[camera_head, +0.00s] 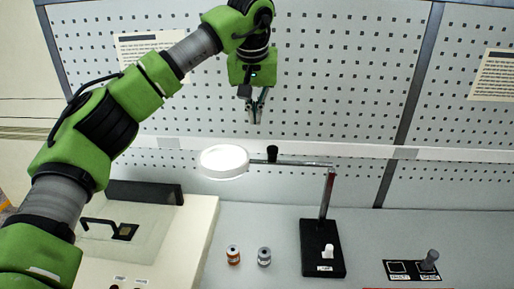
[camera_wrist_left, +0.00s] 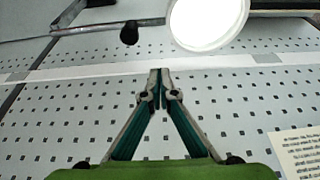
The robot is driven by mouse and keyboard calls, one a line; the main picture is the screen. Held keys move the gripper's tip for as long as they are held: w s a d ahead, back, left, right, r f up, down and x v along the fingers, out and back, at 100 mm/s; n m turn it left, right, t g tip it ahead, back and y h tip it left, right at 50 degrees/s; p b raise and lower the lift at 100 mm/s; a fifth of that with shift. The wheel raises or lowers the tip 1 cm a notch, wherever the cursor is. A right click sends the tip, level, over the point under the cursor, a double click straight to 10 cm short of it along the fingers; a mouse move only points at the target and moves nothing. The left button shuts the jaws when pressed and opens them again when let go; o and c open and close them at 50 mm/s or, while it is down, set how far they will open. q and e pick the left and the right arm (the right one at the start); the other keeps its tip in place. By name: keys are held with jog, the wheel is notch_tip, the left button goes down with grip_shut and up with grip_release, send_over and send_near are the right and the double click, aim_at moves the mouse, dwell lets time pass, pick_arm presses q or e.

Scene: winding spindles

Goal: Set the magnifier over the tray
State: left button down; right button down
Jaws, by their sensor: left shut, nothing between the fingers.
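The magnifier (camera_head: 223,161) is a lit round white lens on a horizontal metal arm. The arm runs to a post on a black base (camera_head: 311,262) with a white switch, right of centre. A black knob (camera_head: 272,153) sits on the arm near the lens. My left gripper (camera_head: 256,122) points down above the arm, shut, empty and apart from it. In the left wrist view its fingertips (camera_wrist_left: 160,72) meet, with the lens (camera_wrist_left: 207,18) and knob (camera_wrist_left: 129,33) beyond them. I cannot make out a tray for certain. My right gripper is not in view.
A white cabinet (camera_head: 205,215) with a black handle stands at the left. Two small spools, one orange (camera_head: 233,255) and one grey (camera_head: 264,256), stand on the bench. A black panel with a knob (camera_head: 429,260) is at the right. A pegboard (camera_head: 340,70) rises behind.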

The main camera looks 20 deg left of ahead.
pick_arm(q)
notch_tip(320, 180, down, 10)
jog(key=p, duration=0.5)
jog(key=shift+s, duration=0.15)
jog(key=shift+f, duration=0.15)
dwell(0.4)
